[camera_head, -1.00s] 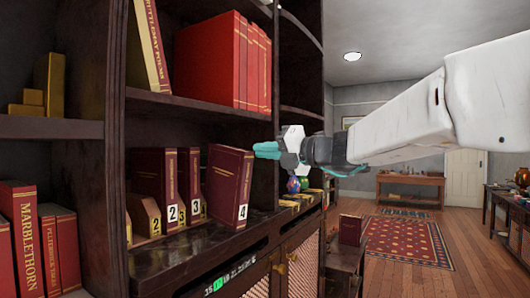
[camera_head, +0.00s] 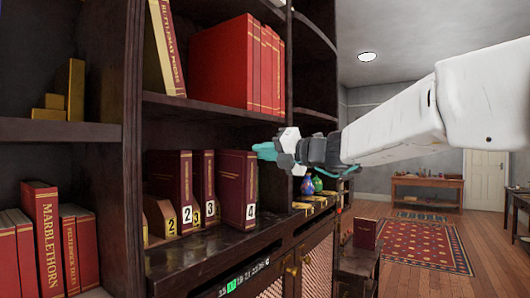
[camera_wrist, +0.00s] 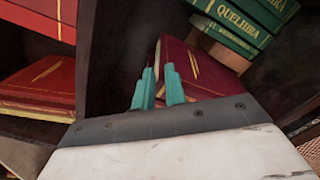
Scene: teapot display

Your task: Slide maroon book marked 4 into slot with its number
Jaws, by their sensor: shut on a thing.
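The maroon book marked 4 (camera_head: 236,182) stands nearly upright on the dark shelf, right of the maroon book marked 3 (camera_head: 203,182). Its white number label faces out at the bottom of its spine. My gripper (camera_head: 262,151) is shut on it at the upper spine edge. In the wrist view, the teal fingertips (camera_wrist: 160,85) are close together at the maroon book (camera_wrist: 198,68). Tan numbered slot blocks stand by the books, including one marked 2 (camera_head: 160,216) and one marked 3. No slot number 4 shows apart from the book's own label.
The maroon book marked 2 (camera_head: 170,176) stands further left. The dark upright of the bookcase (camera_head: 270,185) is close right of book 4. Red books (camera_head: 230,62) fill the shelf above. Small coloured vases (camera_head: 308,185) stand to the right. Green books (camera_wrist: 235,30) show in the wrist view.

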